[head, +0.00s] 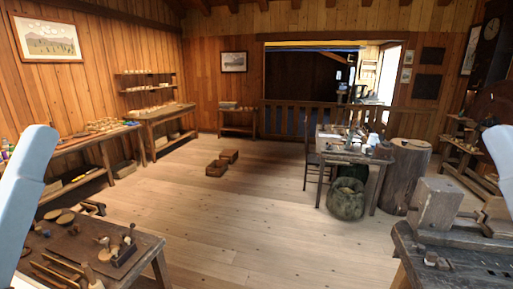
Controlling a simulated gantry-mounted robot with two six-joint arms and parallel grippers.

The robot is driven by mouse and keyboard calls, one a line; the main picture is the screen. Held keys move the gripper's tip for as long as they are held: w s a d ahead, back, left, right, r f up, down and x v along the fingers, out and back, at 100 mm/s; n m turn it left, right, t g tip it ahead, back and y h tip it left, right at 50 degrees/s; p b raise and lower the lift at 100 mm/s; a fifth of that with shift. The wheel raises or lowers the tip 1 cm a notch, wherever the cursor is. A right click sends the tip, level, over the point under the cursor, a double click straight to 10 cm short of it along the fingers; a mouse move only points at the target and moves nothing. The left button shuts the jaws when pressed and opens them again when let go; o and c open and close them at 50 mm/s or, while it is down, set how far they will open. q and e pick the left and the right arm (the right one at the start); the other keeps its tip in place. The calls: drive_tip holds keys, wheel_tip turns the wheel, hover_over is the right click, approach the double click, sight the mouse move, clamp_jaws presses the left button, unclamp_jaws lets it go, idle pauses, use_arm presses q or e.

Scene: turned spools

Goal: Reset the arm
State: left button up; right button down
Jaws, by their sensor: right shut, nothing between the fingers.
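A pale blue part of my right arm (502,158) shows at the right edge of the head view, beside the right workbench. My right gripper is shut and empty; its fingers are hard to make out. A pale blue part of my left arm (25,195) stands at the left edge, over the near left bench. My left gripper is not visible in the head view.
A bench with turned pieces and tools (140,262) is at near left. A workbench with a wooden block (435,203) is at near right. A small table (350,150) and a log stump (405,178) stand beyond. The middle floor is clear up to two small boxes (217,167).

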wheel_tip(320, 180, up, 28)
drive_tip(key=p, duration=2.5)
drive_tip(key=shift+r+p, duration=0.25)
drive_tip(key=shift+p, duration=0.05)
